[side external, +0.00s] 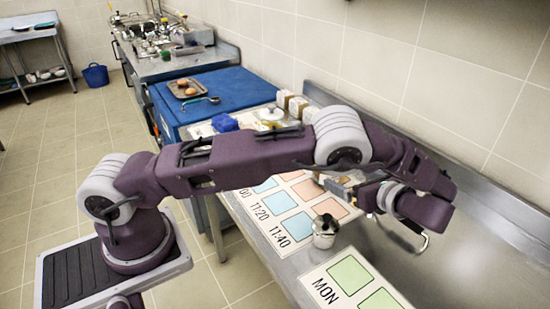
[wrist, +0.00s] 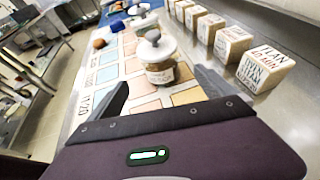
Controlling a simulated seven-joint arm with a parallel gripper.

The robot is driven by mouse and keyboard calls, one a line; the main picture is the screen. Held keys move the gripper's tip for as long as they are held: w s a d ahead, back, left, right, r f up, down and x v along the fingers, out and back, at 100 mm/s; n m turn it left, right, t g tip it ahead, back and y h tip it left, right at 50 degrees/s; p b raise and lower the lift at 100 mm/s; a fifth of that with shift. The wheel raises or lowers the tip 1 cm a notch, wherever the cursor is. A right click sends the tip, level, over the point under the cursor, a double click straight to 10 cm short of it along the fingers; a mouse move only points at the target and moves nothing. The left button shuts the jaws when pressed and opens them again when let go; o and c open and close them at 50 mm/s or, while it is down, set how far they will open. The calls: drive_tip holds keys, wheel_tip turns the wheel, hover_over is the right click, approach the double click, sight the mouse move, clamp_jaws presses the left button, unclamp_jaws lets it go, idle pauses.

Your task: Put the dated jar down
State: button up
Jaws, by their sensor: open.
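A glass jar (wrist: 160,73) with a pale knobbed lid and a written label stands upright on the printed chart in the wrist view. The label is too small to read. My gripper (wrist: 161,78) is open, with one finger on each side of the jar's lower part in the picture. I cannot tell whether the fingers touch it. In the side view my gripper (side external: 338,183) is low over the chart, and my arm hides much of that area. A second lidded jar (wrist: 146,27) stands farther back along the chart.
The chart (side external: 258,222) has coloured squares and printed times. A metal container (side external: 324,238) stands near a second chart marked MON (side external: 322,278). Lettered blocks (wrist: 264,70) line the right side in the wrist view. A blue surface (side external: 235,86) lies beyond the chart.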

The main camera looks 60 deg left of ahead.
drive_tip(key=s+a+r+n+g+h, duration=0.1)
drive_tip(key=s+a+r+n+h, duration=0.1)
drive_tip(key=s+r+n+h, duration=0.5)
drive_tip(key=s+a+r+n+g, duration=0.1)
drive_tip(key=s+a+r+n, duration=0.15)
drive_tip(key=s+r, duration=0.55)
drive_tip(key=s+d+r+n+t+h, duration=0.2)
drive_tip(key=s+n, duration=0.3)
drive_tip(key=s, duration=0.4)
drive_tip(key=s+d+r+n+t+h, duration=0.2)
drive_tip(key=s+r+n+t+h, duration=0.1)
drive_tip(key=s, duration=0.6)
drive_tip(key=shift+d+n+h, duration=0.15)
drive_tip(key=shift+n+h, duration=0.45)
drive_tip(key=shift+n, duration=0.55)
